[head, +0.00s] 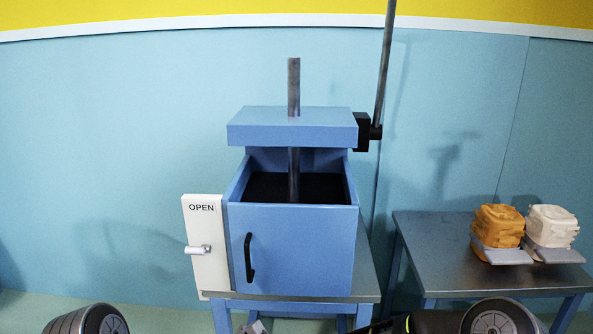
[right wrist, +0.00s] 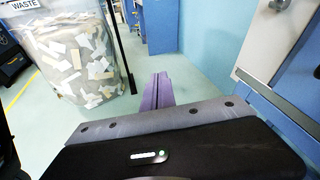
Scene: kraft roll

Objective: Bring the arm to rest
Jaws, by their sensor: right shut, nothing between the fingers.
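My right gripper (right wrist: 158,92) shows in the right wrist view as two purple fingers pressed together, with nothing between them. It points out over the pale green floor, apart from any object. In the head view, parts of my arms show along the bottom edge. A small grey part (head: 256,327) pokes up at the bottom centre, and I cannot tell what it belongs to. My left gripper cannot be made out.
A blue press (head: 290,255) with an upright lever (head: 384,70) stands ahead on a metal stand. Its white panel (head: 205,245) reads OPEN. A metal table (head: 440,260) at right holds orange (head: 497,226) and cream (head: 551,226) bundles. A clear waste bin (right wrist: 75,60) holds scraps.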

